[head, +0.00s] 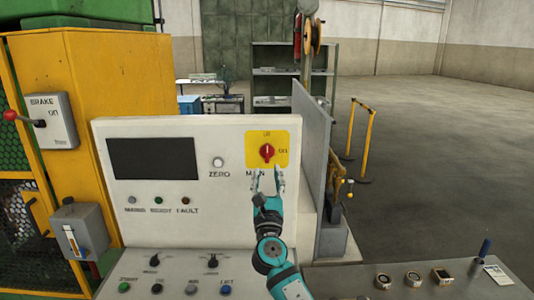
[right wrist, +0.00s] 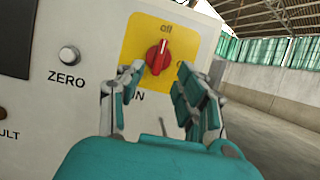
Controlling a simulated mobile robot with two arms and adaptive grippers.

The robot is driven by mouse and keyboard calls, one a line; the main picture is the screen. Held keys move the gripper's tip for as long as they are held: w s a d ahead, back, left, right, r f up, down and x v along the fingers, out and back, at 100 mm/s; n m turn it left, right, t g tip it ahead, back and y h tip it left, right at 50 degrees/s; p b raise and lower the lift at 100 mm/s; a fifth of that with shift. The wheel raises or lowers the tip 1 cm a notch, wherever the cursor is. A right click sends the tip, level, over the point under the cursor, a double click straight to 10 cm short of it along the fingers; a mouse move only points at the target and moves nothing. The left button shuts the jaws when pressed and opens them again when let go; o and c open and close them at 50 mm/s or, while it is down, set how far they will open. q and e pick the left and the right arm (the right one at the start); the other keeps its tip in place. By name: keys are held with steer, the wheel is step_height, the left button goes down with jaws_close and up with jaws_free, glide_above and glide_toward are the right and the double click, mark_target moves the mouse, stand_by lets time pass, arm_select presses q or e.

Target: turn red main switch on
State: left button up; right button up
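The red main switch (head: 267,152) is a rotary knob on a yellow plate (head: 281,138) on the white control panel. Its handle stands roughly upright, in line with the "off" label above it; the "on" label is to its right. My right gripper (head: 267,176) is open just below and in front of the knob, with its fingers pointing up at the panel. In the right wrist view the knob (right wrist: 158,58) shows between and beyond the spread fingers (right wrist: 160,88), apart from them. My left gripper is not in view.
The panel also has a dark screen (head: 153,158), a ZERO button (head: 218,162) and several lamps and buttons. A grey upright plate (head: 311,150) stands close to the right of the switch. A brake lever box (head: 50,121) is on the yellow cage at left.

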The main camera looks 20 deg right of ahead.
mark_target(267, 154)
steer(key=x, duration=0.7)
steer(key=shift+w+p, duration=0.2)
steer(key=shift+p, duration=0.1)
steer(key=shift+r, duration=0.1)
steer(key=shift+c, duration=0.4)
jaws_close()
